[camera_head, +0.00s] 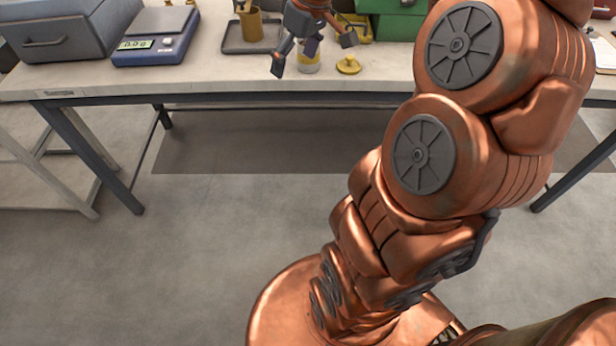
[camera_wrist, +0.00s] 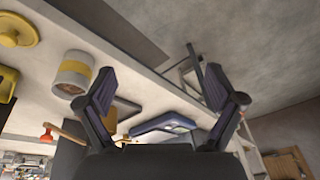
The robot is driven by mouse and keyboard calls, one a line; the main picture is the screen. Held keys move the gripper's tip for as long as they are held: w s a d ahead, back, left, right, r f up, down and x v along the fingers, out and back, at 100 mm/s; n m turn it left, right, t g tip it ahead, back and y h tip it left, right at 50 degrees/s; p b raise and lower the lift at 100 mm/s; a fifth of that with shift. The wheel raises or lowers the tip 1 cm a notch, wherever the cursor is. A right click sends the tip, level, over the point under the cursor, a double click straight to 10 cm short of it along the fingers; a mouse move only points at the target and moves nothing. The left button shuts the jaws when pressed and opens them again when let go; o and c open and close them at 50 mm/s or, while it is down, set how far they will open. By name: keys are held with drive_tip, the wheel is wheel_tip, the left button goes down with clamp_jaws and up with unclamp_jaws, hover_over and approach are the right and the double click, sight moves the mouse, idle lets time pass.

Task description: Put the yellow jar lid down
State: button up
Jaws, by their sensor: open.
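The yellow jar lid (camera_head: 348,65) lies flat on the bench near its front edge, knob up. It also shows at the upper left of the wrist view (camera_wrist: 18,30), clear of the fingers. A pale jar with a yellow band (camera_head: 308,62) stands just left of the lid and is partly hidden by my gripper in the head view; the wrist view shows this jar whole (camera_wrist: 73,73). My gripper (camera_head: 313,54) is open, with nothing between its fingers. In the wrist view the spread fingers (camera_wrist: 158,76) are apart from the lid.
A dark tray (camera_head: 236,48) with a brown-yellow cup (camera_head: 250,24) is left of the gripper. Farther left are a blue scale (camera_head: 157,46) and a grey case (camera_head: 62,28). A green box (camera_head: 395,25) stands behind the lid. The bench front edge is close.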

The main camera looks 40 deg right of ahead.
drive_tip(key=s+a+f+g, duration=0.2)
drive_tip(key=s+a+f, duration=0.2)
drive_tip(key=s+a, duration=0.85)
drive_tip(key=s+a+f+m+g+h, duration=0.1)
drive_tip(key=s+f, duration=0.5)
drive_tip(key=s, duration=0.6)
drive_tip(key=shift+s+a+m+g+h, duration=0.15)
drive_tip(key=shift+a+m+g+h, duration=0.25)
drive_tip(key=shift+a+m+g, duration=0.45)
drive_tip(key=shift+a, duration=0.25)
drive_tip(key=s+p+v, duration=0.2)
drive_tip(key=p+v, duration=0.7)
drive_tip(key=shift+w+r+p, duration=0.2)
drive_tip(key=shift+r+p, duration=0.15)
drive_tip(key=shift+r, duration=0.25)
